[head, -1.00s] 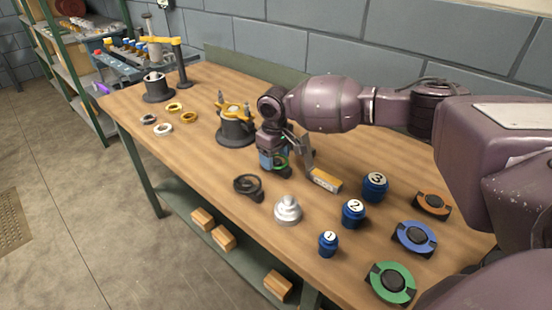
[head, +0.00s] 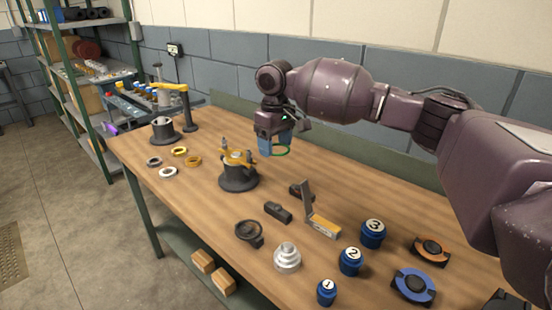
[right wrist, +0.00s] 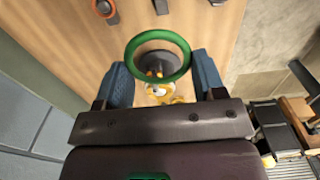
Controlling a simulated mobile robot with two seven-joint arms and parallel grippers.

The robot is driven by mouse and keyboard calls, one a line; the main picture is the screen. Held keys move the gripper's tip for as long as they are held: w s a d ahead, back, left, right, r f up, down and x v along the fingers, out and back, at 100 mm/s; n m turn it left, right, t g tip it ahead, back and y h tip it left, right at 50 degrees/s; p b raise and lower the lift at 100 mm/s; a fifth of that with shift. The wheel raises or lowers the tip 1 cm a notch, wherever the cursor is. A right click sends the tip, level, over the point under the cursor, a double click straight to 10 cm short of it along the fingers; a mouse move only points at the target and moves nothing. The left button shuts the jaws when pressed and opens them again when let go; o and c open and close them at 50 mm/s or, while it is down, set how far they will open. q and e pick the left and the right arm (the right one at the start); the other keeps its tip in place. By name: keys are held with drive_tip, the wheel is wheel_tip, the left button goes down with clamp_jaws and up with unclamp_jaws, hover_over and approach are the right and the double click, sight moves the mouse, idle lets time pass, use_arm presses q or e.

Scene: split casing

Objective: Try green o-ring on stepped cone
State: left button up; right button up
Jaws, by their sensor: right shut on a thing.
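The green o-ring (head: 282,153) is in my right gripper (head: 277,143), raised above the bench near its back edge. In the right wrist view the o-ring (right wrist: 158,37) spans the gap between the blue fingertips (right wrist: 160,68), its loop open and reaching past them. The stepped cone (head: 287,258), silvery and tiered, stands upright on the bench in the head view. My left gripper is not in view.
A dark fixture with yellow clamps (head: 238,178) stands left of the gripper. Several metal rings (head: 168,171) lie far left.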

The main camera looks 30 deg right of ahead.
drive_tip(key=n+b, duration=0.4)
approach(284, 245)
drive_tip(key=w+d+f, duration=0.2)
drive_tip(key=w+f, duration=0.1)
drive_tip(key=w, duration=0.3)
drive_tip(key=shift+n, duration=0.9)
drive_tip(key=s+f, duration=0.1)
drive_tip(key=s, duration=0.1)
drive_tip(key=s+a+f, duration=0.1)
drive_tip(key=s, duration=0.2)
drive_tip(key=shift+s+a+f+b, duration=0.3)
drive_tip(key=shift+a+f+b, duration=0.1)
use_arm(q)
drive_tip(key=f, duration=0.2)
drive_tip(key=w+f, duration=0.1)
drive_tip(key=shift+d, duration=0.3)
use_arm(e)
drive_tip(key=shift+s+a, duration=0.1)
drive_tip(key=shift+s, duration=0.15)
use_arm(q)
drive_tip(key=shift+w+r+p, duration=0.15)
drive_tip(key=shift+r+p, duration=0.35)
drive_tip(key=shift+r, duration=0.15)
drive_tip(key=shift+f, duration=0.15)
